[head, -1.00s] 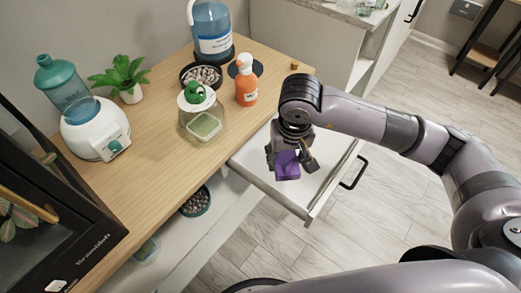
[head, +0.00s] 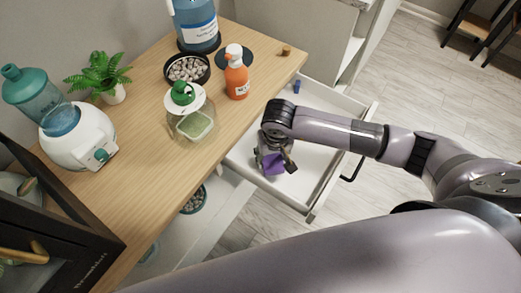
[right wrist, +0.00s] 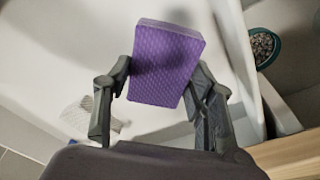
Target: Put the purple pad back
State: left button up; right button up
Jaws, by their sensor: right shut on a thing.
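The purple pad (head: 273,163) is a small textured block. My right gripper (head: 274,158) is shut on it and holds it over the open white drawer (head: 325,150), close to the cabinet side. In the right wrist view the pad (right wrist: 165,65) sits tilted between the two fingers (right wrist: 160,90), with its broad face showing. The gripper hides part of the pad in the head view. I cannot tell whether the pad touches the drawer floor. My left gripper is not in view.
A small blue thing (head: 296,86) lies at the drawer's far end. A pale mesh-like piece (right wrist: 85,115) shows in the wrist view. An orange pump bottle (head: 237,80), a green-topped jar (head: 190,120) and a pebble bowl (head: 187,70) stand on the wooden top (head: 135,165).

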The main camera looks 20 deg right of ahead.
jog(key=shift+f, duration=0.2)
jog(key=w+a, duration=0.1)
jog(key=w+a+p, duration=0.1)
jog(key=w, duration=0.1)
jog(key=shift+a+f, duration=0.35)
jog(key=shift+f, duration=0.3)
jog(key=shift+d, duration=0.15)
jog(key=o, duration=0.5)
jog(key=shift+f, duration=0.1)
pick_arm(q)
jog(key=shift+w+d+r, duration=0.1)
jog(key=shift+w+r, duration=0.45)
pick_arm(e)
jog(key=o, duration=0.5)
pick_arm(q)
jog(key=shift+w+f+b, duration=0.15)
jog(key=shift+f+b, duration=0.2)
pick_arm(e)
notch_tip(320, 180, up, 12)
jog(key=s, duration=0.1)
jog(key=shift+s, duration=0.15)
